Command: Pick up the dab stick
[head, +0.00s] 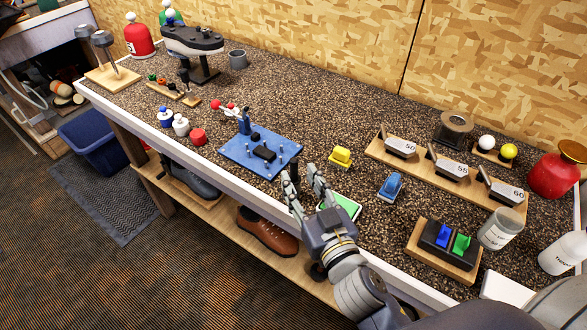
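I cannot pick out the dab stick with certainty. Small blue (443,236) and green (461,244) pieces stand upright in a black block on a wooden base at the front right of the bench; I cannot tell whether either is a stick. My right gripper (300,174) is open, with a visible gap between its fingers and nothing seen held. It is over the bench's front edge, just in front of the blue plate (235,150) and left of the green-and-white pad (345,206). My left gripper is not in view.
Behind the gripper are a yellow block (341,157) and a blue block (390,187). A wooden rack (405,160) holds numbered club heads. White bottles and a red flask (553,177) stand at right.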

